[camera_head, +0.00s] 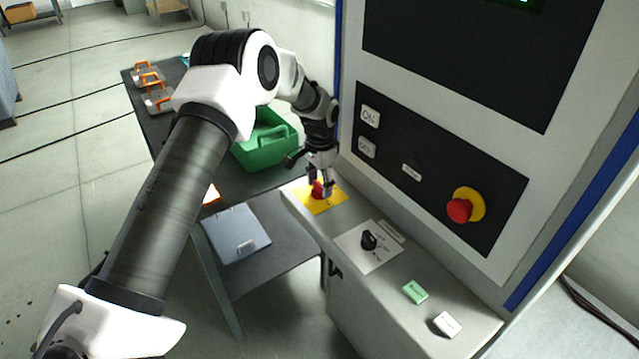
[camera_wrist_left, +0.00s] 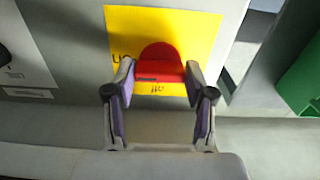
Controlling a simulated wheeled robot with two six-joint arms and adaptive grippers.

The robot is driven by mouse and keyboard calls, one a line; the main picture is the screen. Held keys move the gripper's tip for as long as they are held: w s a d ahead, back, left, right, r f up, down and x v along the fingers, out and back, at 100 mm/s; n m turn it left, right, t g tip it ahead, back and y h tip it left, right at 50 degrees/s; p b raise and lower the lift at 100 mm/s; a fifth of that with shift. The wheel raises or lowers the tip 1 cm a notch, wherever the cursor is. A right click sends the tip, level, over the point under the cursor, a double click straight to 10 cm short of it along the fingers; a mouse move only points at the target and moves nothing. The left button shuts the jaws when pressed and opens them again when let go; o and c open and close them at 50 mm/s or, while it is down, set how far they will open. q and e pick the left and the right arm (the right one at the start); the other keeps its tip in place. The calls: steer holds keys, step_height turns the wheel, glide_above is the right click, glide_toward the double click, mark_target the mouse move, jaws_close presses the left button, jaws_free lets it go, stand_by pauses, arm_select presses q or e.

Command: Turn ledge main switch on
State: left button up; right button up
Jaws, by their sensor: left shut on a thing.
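The main switch is a red knob (camera_head: 318,189) on a yellow plate (camera_head: 326,204) at the far left end of the grey ledge (camera_head: 300,203). My left gripper (camera_head: 327,190) reaches down onto it from above. In the left wrist view the red knob (camera_wrist_left: 160,66) sits between the two fingertips of my left gripper (camera_wrist_left: 160,85), which are shut on it. The yellow plate (camera_wrist_left: 200,35) carries dark lettering, partly hidden by the fingers and knob. My right gripper is not in view.
Along the ledge are a black rotary knob (camera_head: 369,240), a green button (camera_head: 414,292) and a white button (camera_head: 447,324). A red emergency stop (camera_head: 459,210) is on the panel above. A green crate (camera_head: 262,150) stands on the dark table behind.

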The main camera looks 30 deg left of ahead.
mark_target(321, 184)
arm_select(q)
steer(key=shift+s+f+m, duration=0.1)
steer(key=shift+f+m, duration=0.1)
steer(key=shift+m, duration=0.2)
steer(key=o, duration=0.9)
steer(key=shift+o, duration=1.3)
steer(key=shift+w, duration=0.2)
steer(key=shift+r, duration=0.1)
step_height(321, 184, up, 12)
